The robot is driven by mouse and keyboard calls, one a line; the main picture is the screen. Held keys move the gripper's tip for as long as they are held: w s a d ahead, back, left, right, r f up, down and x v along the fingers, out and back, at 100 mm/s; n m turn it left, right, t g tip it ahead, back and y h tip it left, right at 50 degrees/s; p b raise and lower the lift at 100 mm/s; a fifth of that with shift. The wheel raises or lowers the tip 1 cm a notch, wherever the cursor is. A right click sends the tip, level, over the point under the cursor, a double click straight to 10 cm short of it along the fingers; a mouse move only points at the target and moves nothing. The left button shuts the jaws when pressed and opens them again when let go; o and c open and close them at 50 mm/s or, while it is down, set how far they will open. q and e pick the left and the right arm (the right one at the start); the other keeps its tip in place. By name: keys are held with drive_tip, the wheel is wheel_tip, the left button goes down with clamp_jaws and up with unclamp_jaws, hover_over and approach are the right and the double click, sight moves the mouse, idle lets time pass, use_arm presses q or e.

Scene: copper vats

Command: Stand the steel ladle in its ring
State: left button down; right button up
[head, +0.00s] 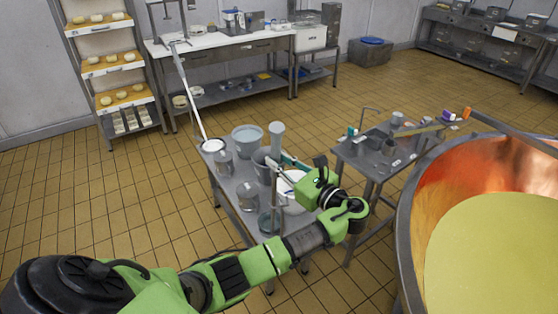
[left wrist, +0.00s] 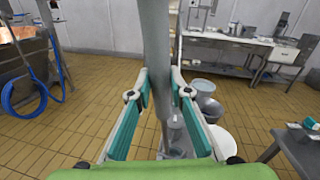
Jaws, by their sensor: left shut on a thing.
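My left gripper (head: 283,161) is over the steel trolley and shut on an upright grey steel shaft, which I take to be the steel ladle (head: 277,138). Its upper end is thicker and stands above the fingers. In the left wrist view the ladle's shaft (left wrist: 155,50) runs nearly vertical between the teal finger pads (left wrist: 160,97). Its lower end is hard to make out against the vessels behind. A dark round piece (head: 268,223) sits at the trolley's near end; I cannot tell whether it is the ring. My right gripper is not in view.
The trolley (head: 228,182) carries a grey bucket (head: 247,138), clear jars (head: 248,195) and a white bowl (head: 290,190) close to the gripper. A long white pole (head: 190,95) rises at its far left. A small table (head: 352,158) and a copper vat (head: 425,190) stand to the right.

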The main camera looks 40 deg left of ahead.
use_arm(q)
drive_tip(key=c, duration=1.8)
unclamp_jaws()
